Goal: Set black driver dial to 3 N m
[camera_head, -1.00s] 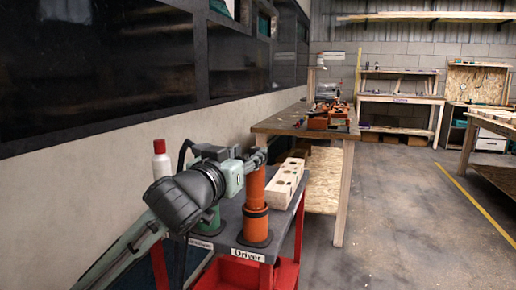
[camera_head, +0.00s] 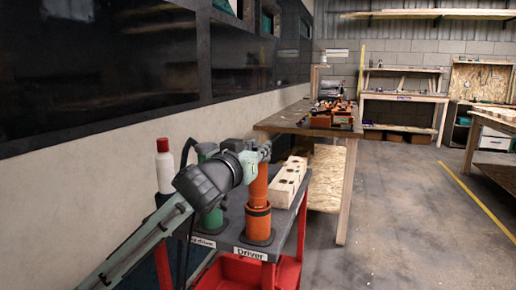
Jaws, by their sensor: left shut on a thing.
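An orange upright tool with a dark band (camera_head: 258,188) stands in a round dark base on the trolley, behind a label reading "Driver" (camera_head: 250,253). No tool that is plainly a black driver shows. My left gripper (camera_head: 265,151) is at the top of the orange tool, its fingers shut on the tool's top end. The fingers and wrist hide that end, and no dial or scale can be read. A green tool (camera_head: 210,218) stands to the left, partly behind my left arm; its label is partly covered. My right gripper is not in view.
A drilled wooden block (camera_head: 287,184) lies on the trolley right of the orange tool. A white bottle with a red cap (camera_head: 164,166) stands at the left. Behind is a workbench (camera_head: 277,121) with orange items. The floor at right is clear.

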